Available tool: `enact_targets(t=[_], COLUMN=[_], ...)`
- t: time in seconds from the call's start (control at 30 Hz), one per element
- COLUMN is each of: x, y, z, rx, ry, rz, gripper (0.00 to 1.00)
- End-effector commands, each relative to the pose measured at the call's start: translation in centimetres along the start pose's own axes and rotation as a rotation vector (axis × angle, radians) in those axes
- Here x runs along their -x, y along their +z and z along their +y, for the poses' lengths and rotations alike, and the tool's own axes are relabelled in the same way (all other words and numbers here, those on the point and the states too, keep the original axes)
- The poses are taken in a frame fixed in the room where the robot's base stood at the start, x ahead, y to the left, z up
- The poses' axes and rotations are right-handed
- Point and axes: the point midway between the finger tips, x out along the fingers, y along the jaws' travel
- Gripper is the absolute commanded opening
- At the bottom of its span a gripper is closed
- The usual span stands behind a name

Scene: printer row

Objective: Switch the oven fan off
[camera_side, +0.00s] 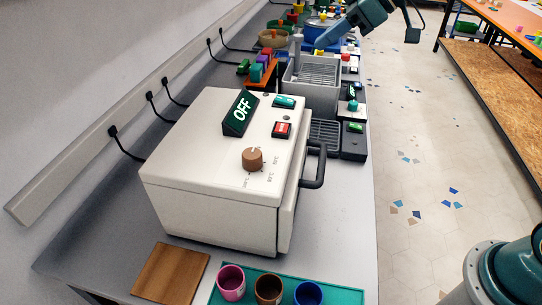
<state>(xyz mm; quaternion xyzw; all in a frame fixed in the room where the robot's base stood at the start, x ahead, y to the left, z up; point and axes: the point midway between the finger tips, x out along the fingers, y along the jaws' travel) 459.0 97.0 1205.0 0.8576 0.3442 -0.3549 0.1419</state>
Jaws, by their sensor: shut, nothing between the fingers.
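A large white box-shaped appliance with a front handle, which looks like the oven (210,190), stands on the grey bench in the side view. I cannot tell which control belongs to the fan. My gripper (320,46) is shut and empty, above the far part of the bench, well beyond the oven. Its fingertips are small in this view.
A grey basin-like unit (297,92) and a small dark device with a green switch (355,143) stand behind the oven. Coloured cups (231,282) on a teal tray (345,297) and a wooden board (172,275) lie in front. Cables run to the wall rail at left.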

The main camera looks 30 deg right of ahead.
Motion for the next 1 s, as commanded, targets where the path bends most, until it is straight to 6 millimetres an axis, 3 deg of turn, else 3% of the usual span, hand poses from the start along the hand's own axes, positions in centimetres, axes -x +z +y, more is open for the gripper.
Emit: enact_targets(t=[0.5, 1.0], x=[-0.62, 0.3], y=[-0.45, 0.39], z=[0.4, 0.44], rx=[0.017, 0.016], ry=[-0.016, -0.015], rz=[0.014, 0.014], gripper=[0.0, 0.0])
